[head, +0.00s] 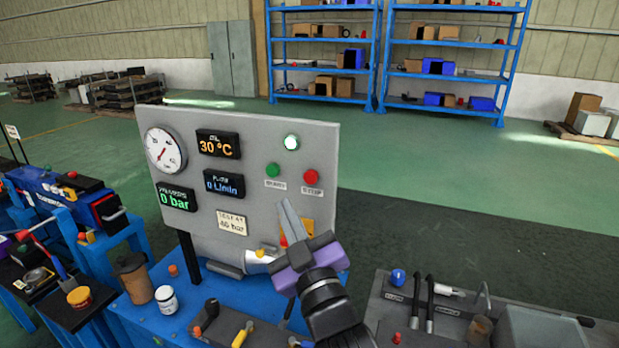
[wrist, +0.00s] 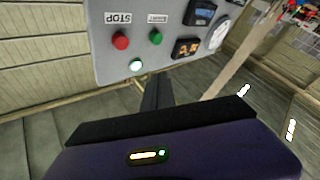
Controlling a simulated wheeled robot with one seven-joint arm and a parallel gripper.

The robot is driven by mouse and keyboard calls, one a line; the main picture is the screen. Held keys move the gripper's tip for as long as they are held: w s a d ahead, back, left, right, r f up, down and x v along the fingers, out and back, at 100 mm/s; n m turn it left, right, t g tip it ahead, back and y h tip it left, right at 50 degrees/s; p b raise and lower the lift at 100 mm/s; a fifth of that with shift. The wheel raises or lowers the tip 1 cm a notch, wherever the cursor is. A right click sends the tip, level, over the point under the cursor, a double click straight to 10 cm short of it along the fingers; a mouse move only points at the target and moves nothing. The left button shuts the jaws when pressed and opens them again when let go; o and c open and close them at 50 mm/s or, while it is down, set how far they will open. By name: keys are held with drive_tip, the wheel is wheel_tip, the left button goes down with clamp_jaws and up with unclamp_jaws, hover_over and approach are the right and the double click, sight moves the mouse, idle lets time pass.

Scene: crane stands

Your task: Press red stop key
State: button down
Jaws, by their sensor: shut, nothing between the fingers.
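The red stop key (head: 311,177) is a round red button on the right side of the grey control panel (head: 260,140), above a small label. It also shows in the wrist view (wrist: 121,41), where its label reads STOP. The green start key (head: 273,170) sits to its left in the head view. My gripper (head: 288,205) is shut and empty, in front of the panel. Its fingertips are below and a little left of the red key in the head view. In the wrist view the shut fingers (wrist: 156,85) appear near the panel's edge, apart from the red key.
A white lamp (head: 291,142) is above the keys. A gauge (head: 165,149) and several displays fill the panel's left side. The blue bench (head: 185,315) below holds a white jar (head: 167,299), a brown canister (head: 136,278) and tools. A grey tray (head: 540,330) stands at right.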

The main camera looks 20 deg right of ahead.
sight(304, 175)
drive_tip(key=w+d+p, duration=0.4)
drive_tip(key=w+d, duration=0.2)
idle(0.3)
idle(2.0)
drive_tip(key=shift+w+d, duration=0.25)
drive_tip(key=shift+w+d+b, duration=0.35)
drive_tip(key=shift+d+b, duration=0.05)
drive_tip(key=shift+b, duration=0.1)
idle(0.8)
drive_tip(key=shift+a, duration=0.1)
drive_tip(key=shift+s+a+p, duration=0.6)
drive_tip(key=shift+s, duration=0.05)
